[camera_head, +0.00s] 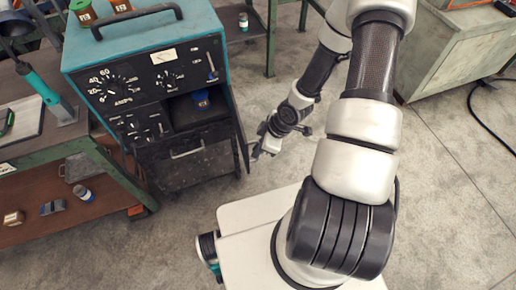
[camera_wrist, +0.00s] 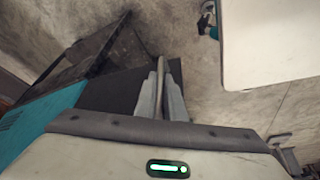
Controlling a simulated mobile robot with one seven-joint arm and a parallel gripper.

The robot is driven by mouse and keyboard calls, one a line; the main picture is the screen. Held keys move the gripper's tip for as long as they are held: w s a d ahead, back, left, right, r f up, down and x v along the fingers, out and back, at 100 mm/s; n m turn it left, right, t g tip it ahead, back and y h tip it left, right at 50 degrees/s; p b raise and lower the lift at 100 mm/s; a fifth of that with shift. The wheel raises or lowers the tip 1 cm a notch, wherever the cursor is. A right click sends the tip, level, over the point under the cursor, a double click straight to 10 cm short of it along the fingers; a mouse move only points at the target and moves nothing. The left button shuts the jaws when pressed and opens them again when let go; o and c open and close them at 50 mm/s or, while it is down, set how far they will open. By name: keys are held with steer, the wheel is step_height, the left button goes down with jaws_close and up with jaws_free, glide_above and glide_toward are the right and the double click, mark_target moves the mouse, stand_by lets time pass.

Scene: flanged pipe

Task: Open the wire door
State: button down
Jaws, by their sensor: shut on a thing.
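The teal welding machine (camera_head: 145,42) with a black front panel stands at the left in the head view. Its teal casing (camera_wrist: 40,125) and a dark panel (camera_wrist: 115,90) show at the left of the wrist view. My gripper (camera_head: 256,152) is low at the machine's right side. In the wrist view its two grey fingers (camera_wrist: 161,80) are closed around a thin upright piece at the dark panel's edge. This piece seems to be the wire door's edge or handle, but I cannot tell which. The fingers hide most of it, and the door's angle is unclear.
A green-framed bench (camera_head: 60,145) with tools stands left of the machine. A grey-green cabinet (camera_head: 455,55) is at the upper right. A black cable (camera_head: 478,115) lies on the floor. Concrete floor between machine and cabinet is clear apart from my arm.

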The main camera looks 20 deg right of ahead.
steer(key=c, duration=1.8)
jaws_free()
steer(key=shift+c, duration=0.2)
steer(key=p+v, duration=0.4)
steer(key=v, duration=1.3)
steer(key=shift+r, duration=0.2)
